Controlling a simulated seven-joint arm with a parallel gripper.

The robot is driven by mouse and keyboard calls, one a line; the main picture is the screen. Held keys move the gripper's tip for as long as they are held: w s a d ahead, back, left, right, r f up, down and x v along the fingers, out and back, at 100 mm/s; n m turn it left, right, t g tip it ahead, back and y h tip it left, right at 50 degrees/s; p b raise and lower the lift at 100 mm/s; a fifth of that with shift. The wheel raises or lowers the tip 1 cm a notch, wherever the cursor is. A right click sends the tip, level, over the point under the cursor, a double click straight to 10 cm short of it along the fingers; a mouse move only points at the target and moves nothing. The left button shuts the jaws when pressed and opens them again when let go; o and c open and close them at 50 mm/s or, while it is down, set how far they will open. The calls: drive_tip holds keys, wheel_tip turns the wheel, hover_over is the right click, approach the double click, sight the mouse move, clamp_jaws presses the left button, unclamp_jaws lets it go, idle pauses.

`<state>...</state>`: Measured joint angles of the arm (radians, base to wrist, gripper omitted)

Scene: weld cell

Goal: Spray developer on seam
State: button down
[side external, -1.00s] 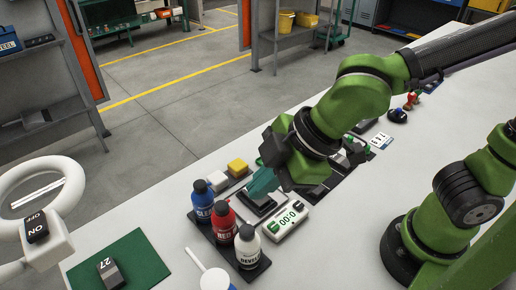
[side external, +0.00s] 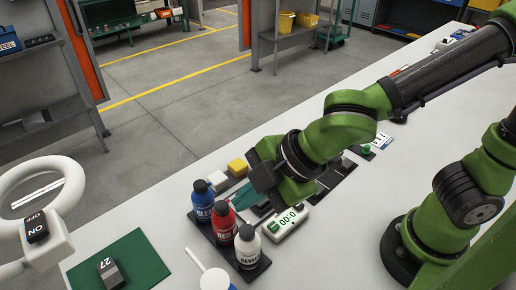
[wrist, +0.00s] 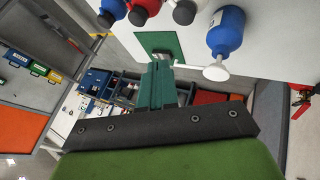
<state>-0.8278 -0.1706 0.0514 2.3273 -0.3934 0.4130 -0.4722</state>
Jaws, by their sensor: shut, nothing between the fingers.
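A white developer bottle (side external: 247,250) with a black cap stands upright in a dark tray (side external: 262,268), nearest the camera in the row. A red bottle (side external: 223,224) and a blue bottle (side external: 202,207) stand beside it. My gripper (side external: 236,199) has teal fingers, shut and empty, just right of the red and blue bottles in the picture. The fingers also show in the wrist view (wrist: 160,85). Bottle bodies show along the top of that view, including the white one (wrist: 184,10). The gripper partly covers a dark fixture behind it; I cannot make out the seam.
A green mat (side external: 135,262) and a white ring lamp (side external: 50,240) are at left. Bare table lies right of the timer.

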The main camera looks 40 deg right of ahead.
sight(249, 231)
drive_tip(key=shift+f, duration=2.45)
drive_tip(key=shift+f, duration=0.45)
drive_tip(key=shift+f, duration=0.5)
idle(0.5)
drive_tip(key=shift+r, duration=0.95)
drive_tip(key=shift+r, duration=2.55)
idle(0.6)
